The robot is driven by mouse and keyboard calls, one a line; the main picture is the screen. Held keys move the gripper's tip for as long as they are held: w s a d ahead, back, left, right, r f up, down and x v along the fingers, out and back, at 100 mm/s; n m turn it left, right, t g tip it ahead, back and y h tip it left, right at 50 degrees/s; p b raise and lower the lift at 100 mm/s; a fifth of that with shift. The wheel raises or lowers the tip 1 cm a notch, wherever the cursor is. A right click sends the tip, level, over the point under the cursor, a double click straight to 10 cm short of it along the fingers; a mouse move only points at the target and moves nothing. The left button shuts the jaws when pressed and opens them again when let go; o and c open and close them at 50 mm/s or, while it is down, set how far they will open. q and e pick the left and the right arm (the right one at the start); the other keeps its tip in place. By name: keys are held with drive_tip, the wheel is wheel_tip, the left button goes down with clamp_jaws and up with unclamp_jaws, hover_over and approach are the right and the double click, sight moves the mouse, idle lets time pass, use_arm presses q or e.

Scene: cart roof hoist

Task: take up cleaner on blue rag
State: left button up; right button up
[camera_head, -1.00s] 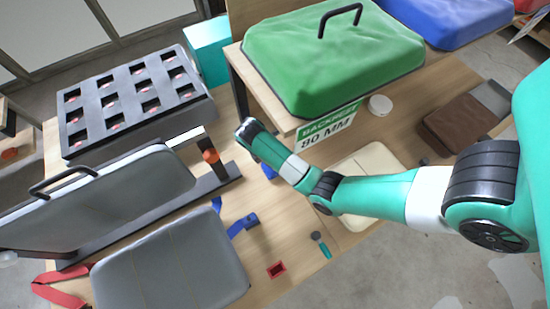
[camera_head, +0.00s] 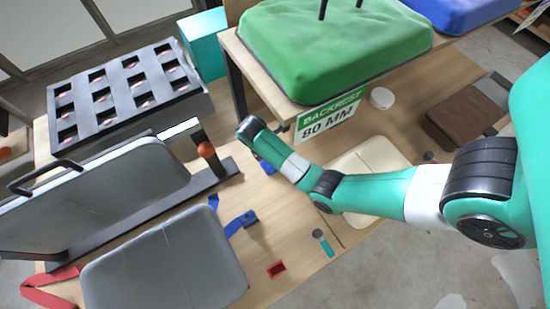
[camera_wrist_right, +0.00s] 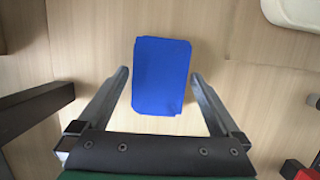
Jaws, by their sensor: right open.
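The blue rag (camera_wrist_right: 161,88) lies flat on the wooden table in the right wrist view, a plain blue rectangle. My right gripper (camera_wrist_right: 159,73) is open and empty, with a finger to each side of the rag and bare wood showing between. In the head view only a blue edge (camera_head: 265,166) shows beside my right wrist, which hides the gripper. I cannot make out a separate cleaner on the rag. My left gripper is in neither view.
A raised shelf with a green padded cover (camera_head: 335,50) stands behind my right arm. A grey seat panel (camera_head: 165,265), blue strap (camera_head: 242,222), small red box (camera_head: 277,269) and teal-handled tool (camera_head: 323,243) are nearby. A cream pad (camera_head: 370,165) lies under the arm.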

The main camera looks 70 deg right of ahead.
drive_tip(key=c, duration=1.1)
drive_tip(key=shift+c, duration=0.2)
